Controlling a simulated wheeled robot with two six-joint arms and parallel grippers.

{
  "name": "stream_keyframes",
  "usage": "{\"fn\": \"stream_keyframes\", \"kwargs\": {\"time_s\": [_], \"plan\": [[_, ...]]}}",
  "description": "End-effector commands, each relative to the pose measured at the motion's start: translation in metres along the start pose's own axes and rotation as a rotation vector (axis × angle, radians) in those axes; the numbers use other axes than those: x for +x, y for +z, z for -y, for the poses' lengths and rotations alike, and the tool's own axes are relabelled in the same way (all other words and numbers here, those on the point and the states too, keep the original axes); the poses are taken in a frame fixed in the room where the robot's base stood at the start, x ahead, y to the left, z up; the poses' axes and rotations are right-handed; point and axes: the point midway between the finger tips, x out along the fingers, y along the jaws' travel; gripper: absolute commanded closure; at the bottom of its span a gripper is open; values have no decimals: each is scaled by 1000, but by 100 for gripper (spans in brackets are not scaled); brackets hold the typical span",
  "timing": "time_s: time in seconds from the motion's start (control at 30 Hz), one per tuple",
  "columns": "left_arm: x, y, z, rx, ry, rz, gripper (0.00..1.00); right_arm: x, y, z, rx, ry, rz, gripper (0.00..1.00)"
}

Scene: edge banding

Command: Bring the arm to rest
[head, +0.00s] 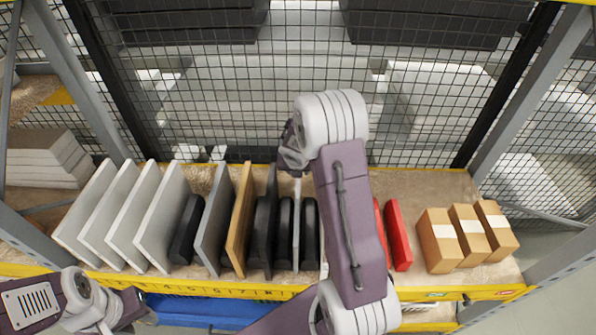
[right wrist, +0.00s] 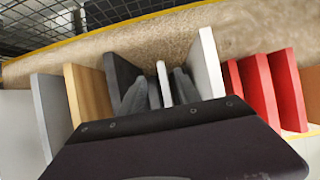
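My right arm reaches up over the shelf in the head view and hides part of the row of boards. Its gripper is mostly hidden there. In the right wrist view my right gripper (right wrist: 160,98) has its two dark fingers apart, with the edge of a thin pale board (right wrist: 161,80) between them. A gap shows between the left finger and that board. In the head view the thin pale board (head: 296,235) stands between black ones. My left gripper (head: 138,304) is low at the left, in front of the shelf edge; its opening is unclear.
Upright boards fill the shelf: white (head: 160,215), grey (head: 212,230), wood-brown (head: 242,220), black, and red (head: 398,235). Several cardboard boxes (head: 437,240) stand at the right. Wire mesh (head: 230,100) closes the back. A yellow front rail (head: 460,292) and grey posts (head: 532,88) frame the shelf.

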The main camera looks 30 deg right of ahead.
Motion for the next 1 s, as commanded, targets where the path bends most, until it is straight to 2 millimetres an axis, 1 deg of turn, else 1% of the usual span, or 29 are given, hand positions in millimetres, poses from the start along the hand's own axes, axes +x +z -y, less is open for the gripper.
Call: {"fn": "stream_keyframes", "kwargs": {"time_s": [0.07,0.37,0.43,0.47,0.5,0.53,0.57,0.6,0.63,0.67,0.7,0.77,0.8,0.87,0.9,1.0], "plan": [[-1,0,0,0,0,0,64,-3,-1,0,0,0,-1,61],[1,0,0,0,0,0,64,-1,-2,-2,-3,2,-1,61],[11,1,0,0,0,0,64,-2,-1,-15,-23,21,21,61],[16,2,0,0,0,0,64,-6,2,-24,-35,37,43,61],[27,3,0,0,0,0,64,-15,0,-40,-54,64,68,61],[36,4,1,0,0,0,64,-23,-9,-50,-48,85,74,61],[44,5,1,0,0,0,64,-32,-23,-58,-17,102,66,61],[54,6,1,0,0,1,64,-43,-50,-65,128,120,32,61],[58,6,1,0,0,1,64,-50,-70,-66,280,121,-6,61],[60,6,1,0,0,1,64,-57,-86,-65,424,116,-41,61],[63,7,1,0,0,1,64,-63,-108,-63,611,99,-88,61],[66,7,1,0,0,0,64,-71,-138,-58,891,60,-155,61],[68,7,1,0,0,0,64,-75,-158,-54,1081,20,-196,61],[70,7,1,0,0,0,64,-81,-186,-47,1369,-58,-251,61],[69,7,1,0,0,0,64,-85,-203,-42,1561,-122,-279,61],[67,7,1,0,0,0,64,-92,-239,-30,1988,-304,-310,61]]}}
